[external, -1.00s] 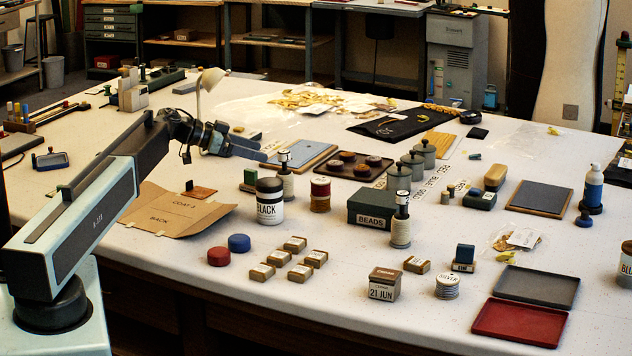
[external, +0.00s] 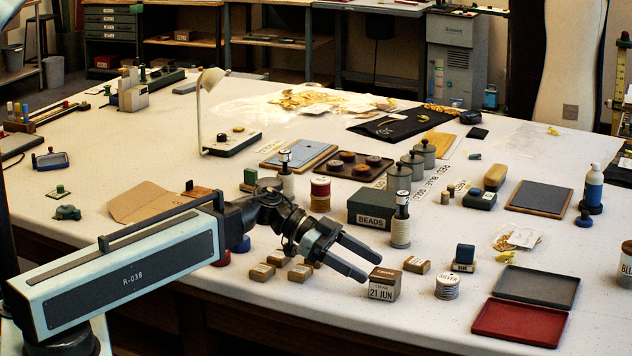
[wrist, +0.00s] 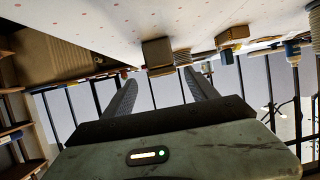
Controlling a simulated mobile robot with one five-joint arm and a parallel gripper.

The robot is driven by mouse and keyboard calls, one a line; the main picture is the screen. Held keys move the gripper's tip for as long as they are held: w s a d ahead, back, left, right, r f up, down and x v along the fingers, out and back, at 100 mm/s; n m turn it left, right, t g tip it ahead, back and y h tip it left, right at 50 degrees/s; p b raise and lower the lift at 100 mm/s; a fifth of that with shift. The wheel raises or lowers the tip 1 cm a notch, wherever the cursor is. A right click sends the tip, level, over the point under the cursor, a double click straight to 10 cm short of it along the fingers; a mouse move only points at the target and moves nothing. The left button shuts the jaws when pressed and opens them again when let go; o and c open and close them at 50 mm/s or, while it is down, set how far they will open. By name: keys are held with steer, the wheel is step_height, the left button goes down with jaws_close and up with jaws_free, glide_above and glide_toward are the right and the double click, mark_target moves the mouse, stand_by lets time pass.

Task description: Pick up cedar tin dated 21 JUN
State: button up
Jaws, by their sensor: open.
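The cedar tin (external: 384,285), a small brown box with a pale label reading 21 JUN, stands upright near the front edge of the table in the external view. My gripper (external: 372,270) is open and empty, its fingers pointing down and right with the tips at the tin's upper left. Whether they touch it I cannot tell. In the wrist view, which looks inverted, a brown box that appears to be the tin (wrist: 157,52) shows beyond the gap between my two fingers (wrist: 160,85).
A silver-labelled round tin (external: 447,286) stands right of the cedar tin, with a small wooden block (external: 416,265) behind it. Several similar blocks (external: 300,271) lie left, under my arm. The red tray (external: 519,322) lies at the right front. The green BEADS box (external: 372,212) stands behind.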

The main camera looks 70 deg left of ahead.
mark_target(383, 272)
steer(key=b+x, duration=0.1)
steer(key=x, duration=0.4)
steer(key=shift+w+b, duration=0.3)
steer(key=shift+w, duration=0.15)
steer(key=shift+r, duration=0.1)
jaws_close()
